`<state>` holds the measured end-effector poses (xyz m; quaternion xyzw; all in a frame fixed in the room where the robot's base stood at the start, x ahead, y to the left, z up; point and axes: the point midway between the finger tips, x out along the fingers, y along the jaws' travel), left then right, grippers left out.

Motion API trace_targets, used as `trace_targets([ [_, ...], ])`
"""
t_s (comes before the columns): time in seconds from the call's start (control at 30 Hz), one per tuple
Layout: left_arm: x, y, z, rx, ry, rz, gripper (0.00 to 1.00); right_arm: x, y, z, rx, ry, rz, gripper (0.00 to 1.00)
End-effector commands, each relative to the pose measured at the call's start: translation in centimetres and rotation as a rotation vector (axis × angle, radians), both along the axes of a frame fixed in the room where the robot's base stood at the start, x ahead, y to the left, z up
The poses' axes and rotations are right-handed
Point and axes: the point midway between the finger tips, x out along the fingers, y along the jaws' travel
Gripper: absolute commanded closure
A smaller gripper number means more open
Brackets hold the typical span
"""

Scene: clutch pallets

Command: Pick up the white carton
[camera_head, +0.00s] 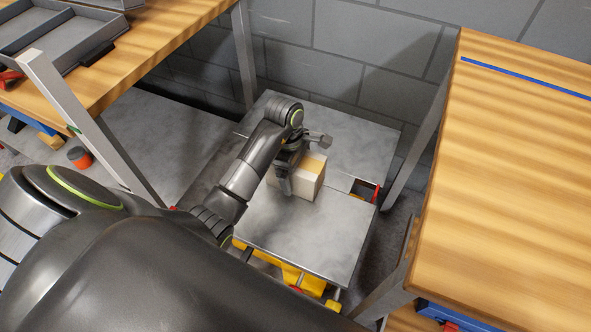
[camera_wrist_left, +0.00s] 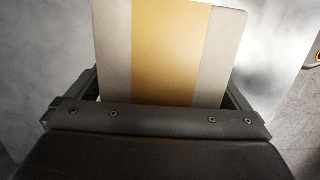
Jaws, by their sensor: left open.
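The white carton (camera_head: 308,180) stands on a grey metal platform in the middle of the head view, with a tan strip across its top. My left gripper (camera_head: 298,165) is over the carton, its fingers beside the carton's sides. In the left wrist view the carton (camera_wrist_left: 172,50) fills the upper middle, with the wide tan strip down its centre. My left gripper (camera_wrist_left: 165,95) is open there, the carton lying between its fingers. Whether the fingers touch the carton I cannot tell. My right gripper is not in view.
The grey platform (camera_head: 300,232) has clear surface in front of the carton. A wooden table (camera_head: 520,180) stands at the right and a wooden workbench (camera_head: 165,45) with grey trays (camera_head: 60,38) at the upper left. A grey block wall (camera_head: 350,40) stands behind.

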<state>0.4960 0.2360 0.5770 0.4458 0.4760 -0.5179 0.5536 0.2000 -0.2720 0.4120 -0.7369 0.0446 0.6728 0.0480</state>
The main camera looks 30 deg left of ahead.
Motion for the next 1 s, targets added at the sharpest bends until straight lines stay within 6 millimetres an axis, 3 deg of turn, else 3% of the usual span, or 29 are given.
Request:
trace_targets([
  [0.07,0.0,0.0,0.0,0.000,0.000,0.000,0.07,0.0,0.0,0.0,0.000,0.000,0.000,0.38],
  [0.43,0.0,0.0,0.0,0.000,0.000,0.001,0.55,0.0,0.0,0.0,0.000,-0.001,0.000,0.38],
  [0.77,0.0,0.0,0.4,0.000,-0.001,0.000,0.56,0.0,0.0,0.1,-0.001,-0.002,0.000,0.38],
  [1.0,0.1,0.0,2.9,0.000,-0.005,-0.001,0.56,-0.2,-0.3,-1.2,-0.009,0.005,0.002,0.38],
])
